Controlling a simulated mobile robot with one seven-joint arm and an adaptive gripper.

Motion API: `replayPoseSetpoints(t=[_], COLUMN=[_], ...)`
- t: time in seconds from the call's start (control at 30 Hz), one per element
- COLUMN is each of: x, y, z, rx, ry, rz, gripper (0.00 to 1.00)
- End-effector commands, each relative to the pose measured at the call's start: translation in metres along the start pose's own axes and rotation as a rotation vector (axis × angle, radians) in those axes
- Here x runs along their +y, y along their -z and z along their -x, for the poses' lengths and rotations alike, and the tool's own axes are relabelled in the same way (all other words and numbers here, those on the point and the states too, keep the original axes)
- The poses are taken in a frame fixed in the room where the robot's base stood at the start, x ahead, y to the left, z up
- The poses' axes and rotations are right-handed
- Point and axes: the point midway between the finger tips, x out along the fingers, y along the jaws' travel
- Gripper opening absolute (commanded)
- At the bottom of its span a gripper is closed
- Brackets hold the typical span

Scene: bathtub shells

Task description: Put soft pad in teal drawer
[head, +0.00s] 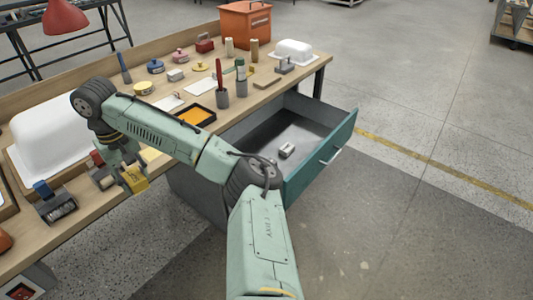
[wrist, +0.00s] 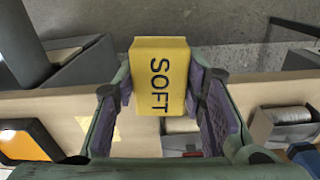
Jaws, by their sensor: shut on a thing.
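The soft pad (head: 135,180) is a yellow block; in the wrist view (wrist: 160,75) it has SOFT printed in dark letters. My gripper (head: 120,177) is shut on it, with a finger on each side of the block. It holds the pad near the front edge of the workbench, at the left of the head view. The teal drawer (head: 322,162) is pulled open at the bench's right end, well to the right of my gripper. A small light-grey item (head: 287,151) lies on the drawer floor.
The wooden bench (head: 262,103) carries a white tub shell (head: 50,140), a grey-and-blue tool (head: 53,203), an orange-filled tray (head: 192,115), cups with tools and several small items. An orange box (head: 245,22) stands at the back. My arm spans between the gripper and the drawer.

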Motion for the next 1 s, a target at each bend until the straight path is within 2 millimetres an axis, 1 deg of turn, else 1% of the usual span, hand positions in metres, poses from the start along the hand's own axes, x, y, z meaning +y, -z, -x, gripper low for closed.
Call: replayPoseSetpoints(t=[0.03, 0.17, 0.2, 0.27, 0.3, 0.37, 0.4, 0.6, 0.7, 0.8, 1.0], x=[0.012, 0.041, 0.050, 0.063, 0.072, 0.086, 0.094, 0.137, 0.153, 0.165, 0.183], y=[-0.012, -0.043, -0.053, -0.070, -0.082, -0.099, -0.110, -0.164, -0.183, -0.198, -0.220], z=[-0.020, -0.067, -0.082, -0.106, -0.123, -0.146, -0.162, -0.238, -0.267, -0.288, -0.322], rx=[-0.008, -0.012, -0.012, -0.011, -0.010, -0.009, -0.008, -0.003, 0.001, 0.003, 0.009], ry=[0.004, 0.004, 0.005, 0.008, 0.011, 0.014, 0.015, 0.024, 0.022, 0.020, 0.015], rz=[-0.033, -0.128, -0.160, -0.212, -0.247, -0.301, -0.335, -0.508, -0.571, -0.617, -0.687], gripper=[0.15, 0.15, 0.15, 0.15, 0.15, 0.15, 0.15, 0.15, 0.15, 0.15, 0.15])
